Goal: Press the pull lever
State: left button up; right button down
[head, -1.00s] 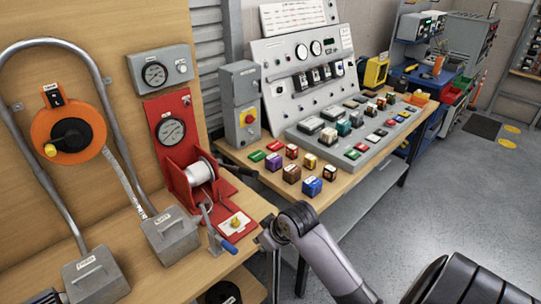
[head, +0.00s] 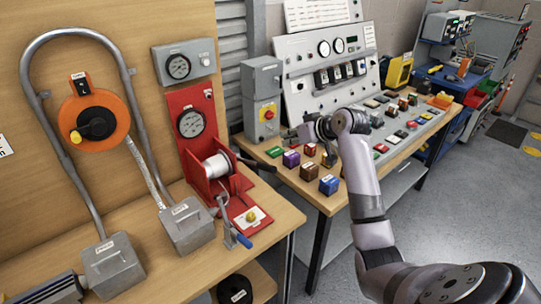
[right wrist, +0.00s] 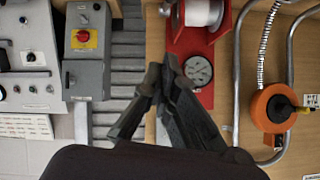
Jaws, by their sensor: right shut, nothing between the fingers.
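The red winch unit (head: 205,150) stands on the bench in the head view, with a white spool (head: 214,166) and a round gauge. A dark lever (head: 258,163) sticks out from its right side. A metal lever with a blue handle (head: 241,238) sits at its front. I see no label telling which is the pull lever. My right gripper (head: 299,134) is raised near the grey switch box, right of the winch and apart from both levers. In the right wrist view the black fingers (right wrist: 165,75) are closed and empty, with the winch (right wrist: 190,40) beyond. My left gripper is out of view.
The grey switch box (head: 262,95) with a red knob stands behind my right gripper. Several coloured blocks (head: 310,170) lie on the second table below my arm. An orange reel (head: 95,112) and bent conduits are at left. A gap separates the tables.

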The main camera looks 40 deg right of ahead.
jog(key=w+f+p, duration=0.1)
jog(key=w+f, duration=0.1)
jog(key=f, duration=0.1)
jog(key=w+a+f+p, duration=0.1)
jog(key=w+f+p, duration=0.1)
jog(key=f, duration=0.1)
jog(key=w+a+f+p, duration=0.1)
jog(key=w+f+p, duration=0.1)
jog(key=f, duration=0.1)
jog(key=shift+w+f, duration=0.1)
jog(key=shift+w, duration=0.2)
jog(key=shift+f, duration=0.15)
